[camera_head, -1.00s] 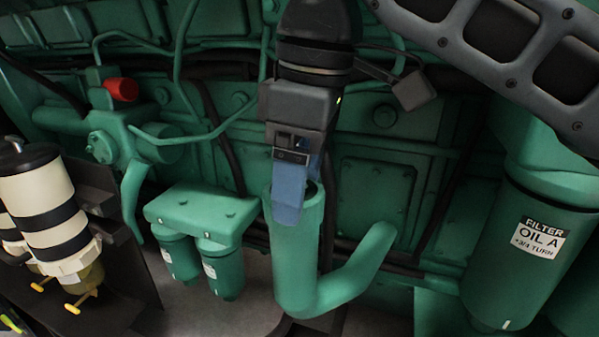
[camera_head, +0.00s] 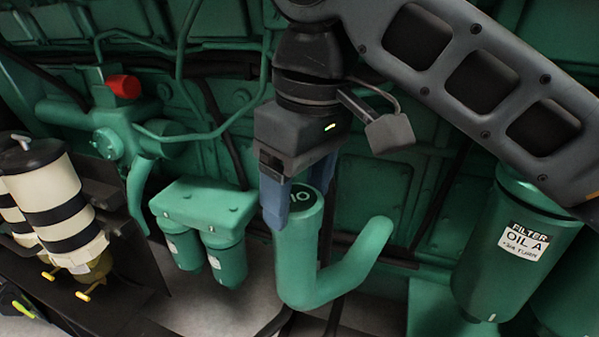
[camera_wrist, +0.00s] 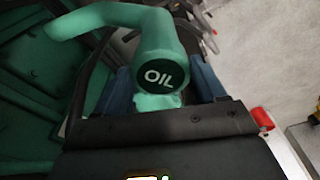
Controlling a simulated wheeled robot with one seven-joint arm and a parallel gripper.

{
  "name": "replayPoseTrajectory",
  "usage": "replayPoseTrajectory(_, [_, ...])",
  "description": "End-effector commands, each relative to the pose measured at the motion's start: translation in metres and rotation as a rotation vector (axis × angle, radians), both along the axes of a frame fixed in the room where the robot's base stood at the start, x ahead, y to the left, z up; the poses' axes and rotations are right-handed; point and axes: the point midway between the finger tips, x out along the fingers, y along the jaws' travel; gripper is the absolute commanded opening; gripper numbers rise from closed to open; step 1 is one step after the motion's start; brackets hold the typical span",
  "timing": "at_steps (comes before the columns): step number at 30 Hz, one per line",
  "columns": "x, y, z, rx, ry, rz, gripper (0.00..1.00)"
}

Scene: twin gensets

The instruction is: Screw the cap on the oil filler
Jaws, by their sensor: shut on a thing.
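The oil filler is a green bent pipe (camera_head: 297,262) with an upright neck; its bend also shows in the wrist view (camera_wrist: 105,16). A dark round cap face with white "OIL" lettering (camera_head: 303,196) sits at the top of the neck, and it faces the wrist view (camera_wrist: 160,77). My gripper (camera_head: 298,192) is above the neck with its blue fingers on opposite sides of the cap, shut on it. The cap looks in line with the neck. The seam and threads between cap and neck cannot be made out.
A green oil filter (camera_head: 515,245) hangs at right under my arm. Two small green filters (camera_head: 205,225) are left of the neck. Striped cream canisters (camera_head: 50,200) stand far left. A red knob (camera_head: 124,87) and pipes lie behind on the engine.

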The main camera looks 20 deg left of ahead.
Motion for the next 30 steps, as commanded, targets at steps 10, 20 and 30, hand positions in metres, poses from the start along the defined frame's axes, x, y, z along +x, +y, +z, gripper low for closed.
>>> replayPoseTrajectory(10, [-0.0012,0.0005,0.0031,0.0,0.002,-0.098,0.38])
replayPoseTrajectory(20, [-0.0022,0.001,0.0,0.0,-0.001,-0.394,0.38])
replayPoseTrajectory(30, [-0.0023,0.0011,0.0002,0.0,-0.001,-0.424,0.38])
